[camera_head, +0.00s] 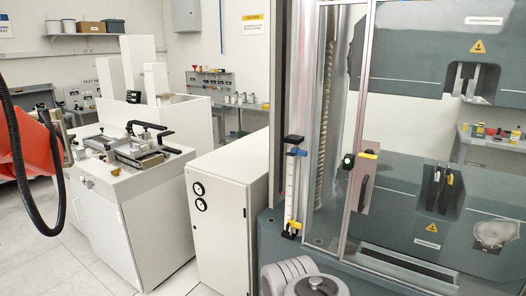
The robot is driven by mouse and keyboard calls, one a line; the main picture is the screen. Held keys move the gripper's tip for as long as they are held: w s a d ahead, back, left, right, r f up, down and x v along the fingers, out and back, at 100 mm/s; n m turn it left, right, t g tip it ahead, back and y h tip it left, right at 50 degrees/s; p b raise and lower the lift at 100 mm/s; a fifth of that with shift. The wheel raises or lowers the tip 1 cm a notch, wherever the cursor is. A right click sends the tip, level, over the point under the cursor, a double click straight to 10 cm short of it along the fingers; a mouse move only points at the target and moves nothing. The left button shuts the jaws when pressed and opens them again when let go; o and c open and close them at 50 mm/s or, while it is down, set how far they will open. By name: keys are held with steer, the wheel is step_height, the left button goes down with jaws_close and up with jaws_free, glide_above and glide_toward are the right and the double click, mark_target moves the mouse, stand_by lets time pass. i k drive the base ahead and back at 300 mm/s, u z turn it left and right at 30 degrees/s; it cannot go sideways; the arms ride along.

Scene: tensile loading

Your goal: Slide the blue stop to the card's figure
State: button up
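A small blue stop (297,152) sits near the top of a narrow upright white scale (292,188) on the left front of the testing machine. A black block (293,139) is just above it, and a yellow piece (294,225) is near the scale's foot. The scale's marks are too small to read. I cannot make out a card with a figure. Part of my red arm, with a black cable, is at the left edge, far from the stop. A grey metal part shows at its end; I cannot tell whether my gripper's fingers are open or shut.
A white bench with a clamp fixture (130,150) is further left. Pale floor (90,265) is open at the lower left.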

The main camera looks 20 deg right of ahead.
mark_target(298, 152)
steer(key=u, duration=0.2)
steer(key=i, duration=1.05)
steer(key=z, duration=0.15)
